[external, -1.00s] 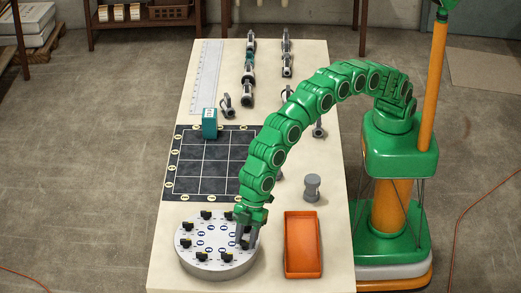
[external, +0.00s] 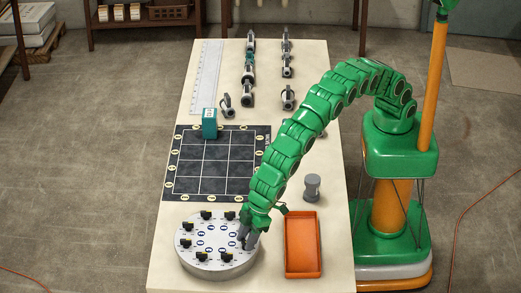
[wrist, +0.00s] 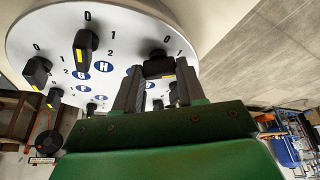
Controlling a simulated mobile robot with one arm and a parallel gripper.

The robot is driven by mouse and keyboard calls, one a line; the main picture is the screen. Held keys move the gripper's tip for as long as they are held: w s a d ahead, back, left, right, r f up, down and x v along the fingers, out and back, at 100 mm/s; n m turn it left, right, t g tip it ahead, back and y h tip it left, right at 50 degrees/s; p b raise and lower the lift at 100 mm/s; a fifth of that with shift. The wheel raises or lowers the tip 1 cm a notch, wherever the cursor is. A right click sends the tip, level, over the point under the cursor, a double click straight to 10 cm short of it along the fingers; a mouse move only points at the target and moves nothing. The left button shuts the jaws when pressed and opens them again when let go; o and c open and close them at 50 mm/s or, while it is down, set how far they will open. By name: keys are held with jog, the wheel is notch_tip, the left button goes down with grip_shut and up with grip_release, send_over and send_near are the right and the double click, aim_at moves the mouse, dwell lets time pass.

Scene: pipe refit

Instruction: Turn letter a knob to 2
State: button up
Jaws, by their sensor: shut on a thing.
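A round white dial plate (external: 215,264) stands at the near left of the table. Several black knobs with yellow marks ring it beside blue letter badges. My gripper (external: 247,240) reaches down to the knob at the plate's right edge. In the wrist view, my gripper (wrist: 159,67) has its two fingers shut on this black knob (wrist: 158,62), one on each side. A 0 and a 1 are printed beside it. Its letter badge is mostly hidden by the fingers, so I cannot read it. A neighbouring badge reads H (wrist: 103,66), beside another black knob (wrist: 86,40).
An orange tray (external: 289,273) lies just right of the dial plate. A grey cylinder piece (external: 312,188) stands behind the tray. A dark grid board (external: 180,190) with a teal block (external: 209,124) lies behind the plate. Pipe pieces stand farther back.

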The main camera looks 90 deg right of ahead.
jog(key=m, duration=0.2)
jog(key=m+h, duration=0.1)
jog(key=m, duration=0.1)
jog(key=m+t+h, duration=0.1)
jog(key=m, duration=0.1)
jog(key=shift+s+a+m, duration=0.1)
jog(key=shift+a+m, duration=0.15)
jog(key=shift+m, duration=0.15)
jog(key=shift+m+h, duration=0.8)
jog(key=shift+m, duration=0.7)
jog(key=shift+m+g+h, duration=0.4)
jog(key=shift+m+h, duration=0.1)
jog(key=shift+m, duration=1)
jog(key=o, duration=1.1)
jog(key=shift+c, duration=0.2)
jog(key=shift+r, duration=0.1)
jog(key=shift+n, duration=0.5)
